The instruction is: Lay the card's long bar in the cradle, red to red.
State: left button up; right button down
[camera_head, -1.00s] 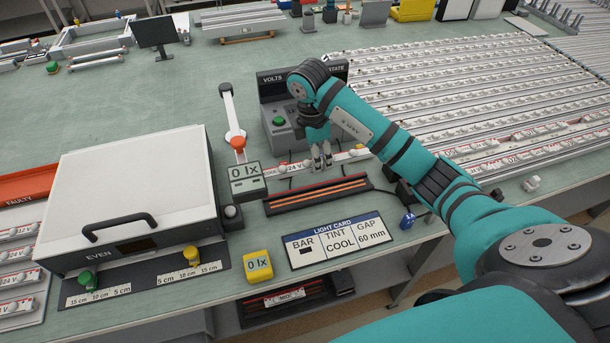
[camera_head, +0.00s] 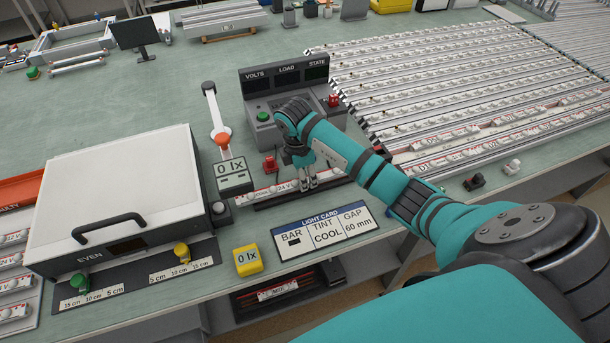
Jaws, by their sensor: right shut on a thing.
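My right gripper (camera_head: 308,184) is shut on a white light bar (camera_head: 264,194) marked 24 V, with red near its labels. It holds the bar lengthwise over the dark cradle (camera_head: 276,203), covering most of it. I cannot tell whether the bar rests in the cradle or hangs just above it. The cradle's orange strips are hidden, and its red end cannot be made out. The light card (camera_head: 326,235) lies in front and reads BAR with a black block, TINT COOL, GAP 60 mm. My left gripper is not in view.
Behind the cradle stands the volts, load and state box (camera_head: 284,92), with a red clip (camera_head: 270,164) in front. A meter reading 0 lx (camera_head: 232,175) and the white-lidded box (camera_head: 120,190) stand left. Rows of bars fill the rack (camera_head: 450,85) at right.

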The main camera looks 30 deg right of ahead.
jog(key=c, duration=1.4)
grip_release()
jog(key=shift+c, duration=0.2)
jog(key=o, duration=0.4)
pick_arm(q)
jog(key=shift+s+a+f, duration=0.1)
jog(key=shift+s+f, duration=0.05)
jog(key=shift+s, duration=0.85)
pick_arm(e)
jog(key=shift+o, duration=0.2)
jog(key=shift+r, duration=0.55)
jog(key=r, duration=0.1)
jog(key=r+b, duration=0.1)
jog(key=r, duration=0.3)
jog(key=shift+w+a+r, duration=0.15)
jog(key=shift+a, duration=0.2)
pick_arm(q)
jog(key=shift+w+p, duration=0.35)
jog(key=shift+p, duration=0.1)
pick_arm(e)
jog(key=shift+a+r, duration=0.2)
jog(key=shift+r, duration=1.25)
jog(key=shift+a+r, duration=0.15)
jog(key=shift+r, duration=1.25)
